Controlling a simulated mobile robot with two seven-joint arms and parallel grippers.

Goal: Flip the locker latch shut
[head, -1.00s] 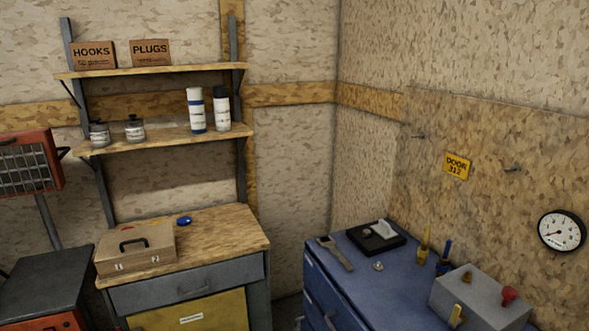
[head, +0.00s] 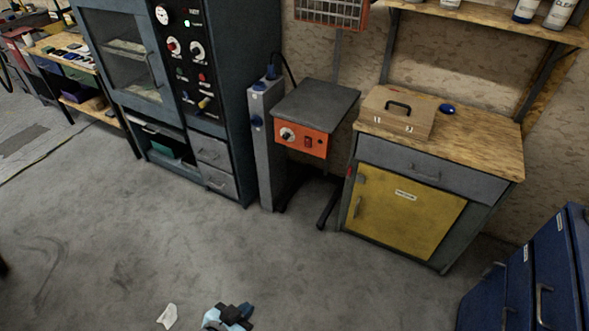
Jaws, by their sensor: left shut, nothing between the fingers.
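A yellow locker door (head: 402,212) sits under the wood-topped bench, with a white label near its top and a grey handle (head: 358,207) on its left side. The door looks closed against its frame. A small red piece (head: 349,171) shows at the door's upper left edge; it may be the latch, but it is too small to tell its position. My left gripper (head: 232,314) is at the bottom edge of the head view, shut and empty, well apart from the locker. My right gripper is not in view.
An orange heater unit (head: 300,138) and a grey post (head: 264,145) stand left of the locker. A blue drawer cabinet (head: 545,270) is at the lower right.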

